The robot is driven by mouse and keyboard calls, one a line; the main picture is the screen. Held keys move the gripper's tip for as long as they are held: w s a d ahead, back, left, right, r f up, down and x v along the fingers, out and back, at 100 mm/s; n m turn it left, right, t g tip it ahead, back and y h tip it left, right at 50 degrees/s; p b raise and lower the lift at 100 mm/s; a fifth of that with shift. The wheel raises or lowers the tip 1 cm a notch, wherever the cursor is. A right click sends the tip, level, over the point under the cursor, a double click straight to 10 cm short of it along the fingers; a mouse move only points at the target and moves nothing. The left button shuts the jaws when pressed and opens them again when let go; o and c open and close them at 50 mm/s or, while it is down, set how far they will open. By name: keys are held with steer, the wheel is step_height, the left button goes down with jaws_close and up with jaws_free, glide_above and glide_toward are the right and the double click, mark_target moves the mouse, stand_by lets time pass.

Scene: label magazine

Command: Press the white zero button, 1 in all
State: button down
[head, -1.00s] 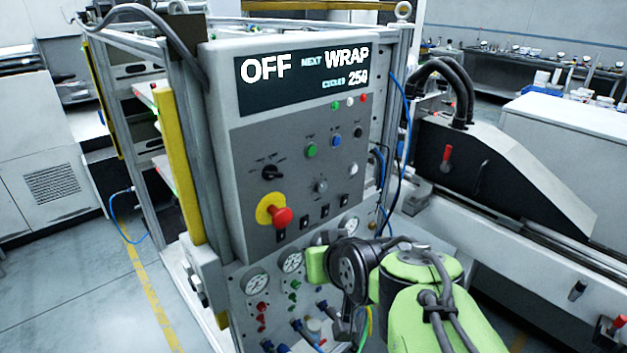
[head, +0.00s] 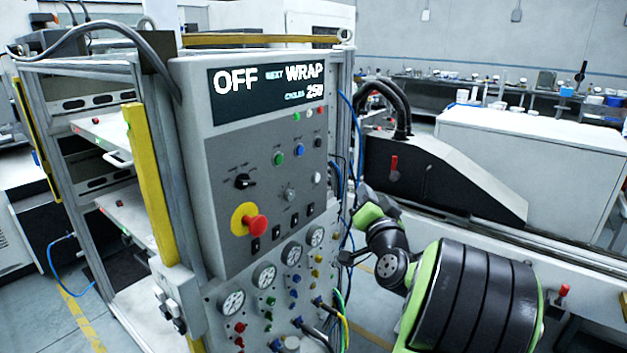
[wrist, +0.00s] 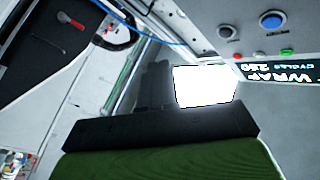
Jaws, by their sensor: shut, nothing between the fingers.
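The white button (head: 317,178) sits on the right side of the grey control panel (head: 220,170), below a black button and right of a grey knob. In the head view my arm is right of the panel; its dark wrist (head: 387,240) is apart from the button. In the wrist view my gripper (wrist: 157,85) is shut and empty, with the panel face beyond it. That view shows the blue button (wrist: 272,20), the dark button (wrist: 228,32) and the display (wrist: 280,70). I cannot make out the white button there.
A red emergency knob (head: 256,225) on a yellow base, a green button (head: 278,158) and a black selector (head: 244,181) share the panel. Gauges (head: 264,275) and hoses lie below. Blue cables (head: 350,105) and a dark machine cover (head: 430,175) stand right.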

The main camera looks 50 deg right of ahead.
mark_target(317, 177)
steer(key=w+p, duration=0.6)
steer(key=w, duration=0.2)
steer(key=shift+w+a+p, duration=0.3)
steer(key=shift+w+a, duration=0.1)
steer(key=shift+w, duration=0.1)
stand_by(1.5)
steer(key=shift+w, duration=0.35)
steer(key=shift+w+a+p, duration=0.1)
steer(key=shift+w+p, duration=0.25)
steer(key=shift+p, duration=0.2)
stand_by(0.6)
steer(key=shift+s+b, duration=0.75)
steer(key=shift+b, duration=0.2)
